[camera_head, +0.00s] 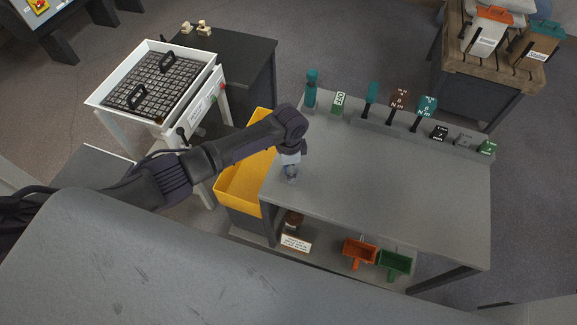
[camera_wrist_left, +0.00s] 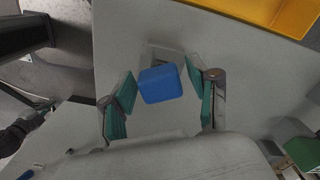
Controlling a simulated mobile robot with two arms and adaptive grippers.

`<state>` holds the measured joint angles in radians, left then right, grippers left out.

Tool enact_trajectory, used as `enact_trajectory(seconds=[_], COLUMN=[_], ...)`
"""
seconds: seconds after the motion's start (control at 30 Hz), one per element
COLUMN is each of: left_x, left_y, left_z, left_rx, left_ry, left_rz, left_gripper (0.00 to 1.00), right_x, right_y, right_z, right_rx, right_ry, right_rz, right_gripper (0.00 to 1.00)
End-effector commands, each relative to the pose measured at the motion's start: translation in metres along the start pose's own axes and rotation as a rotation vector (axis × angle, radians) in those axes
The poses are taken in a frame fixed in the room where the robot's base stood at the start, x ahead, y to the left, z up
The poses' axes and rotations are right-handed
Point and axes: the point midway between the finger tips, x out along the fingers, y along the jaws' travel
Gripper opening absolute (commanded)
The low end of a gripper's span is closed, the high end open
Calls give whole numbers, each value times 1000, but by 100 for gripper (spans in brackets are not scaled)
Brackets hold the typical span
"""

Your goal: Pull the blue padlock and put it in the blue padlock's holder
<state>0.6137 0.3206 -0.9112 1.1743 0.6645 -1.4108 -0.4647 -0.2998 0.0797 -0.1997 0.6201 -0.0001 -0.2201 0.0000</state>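The blue padlock (camera_wrist_left: 161,85) shows in the left wrist view as a rounded blue block, with a small grey piece (camera_wrist_left: 166,56) just beyond it. My left gripper (camera_wrist_left: 160,74) has its two teal-padded fingers on either side of the padlock, with narrow gaps at both tips. It looks open around the padlock, not clamped on it. In the head view the left gripper (camera_head: 290,160) points down at the left end of the grey table (camera_head: 400,190); the padlock there is mostly hidden. I cannot pick out the blue padlock's holder. My right gripper is not in view.
Several teal, brown, black, grey and green items, including a brown block (camera_head: 399,97) and a green block (camera_head: 487,147), line the table's back edge. A yellow bin (camera_head: 240,187) stands left of the table. The tabletop's middle is clear.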

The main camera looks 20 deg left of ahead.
Motion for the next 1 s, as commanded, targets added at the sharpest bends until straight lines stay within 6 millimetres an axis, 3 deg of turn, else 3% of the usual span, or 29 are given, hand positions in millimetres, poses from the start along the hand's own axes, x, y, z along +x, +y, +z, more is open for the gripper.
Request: enact_trajectory(seconds=[0.3, 0.43, 0.8, 1.0], left_x=[-1, -11, -85, -113], left_y=[0, 0, -1, 0], left_z=[0, -1, -1, 0], left_rx=[0, 1, 1, 1], left_ry=[0, 3, 3, 1], left_rz=[0, -1, -2, -1], left_gripper=[68, 68, 68, 68], right_x=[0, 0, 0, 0], right_y=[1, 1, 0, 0], right_z=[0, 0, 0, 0], right_rx=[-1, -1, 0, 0], right_ry=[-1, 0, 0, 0], right_rz=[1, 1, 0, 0], right_gripper=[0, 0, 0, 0])
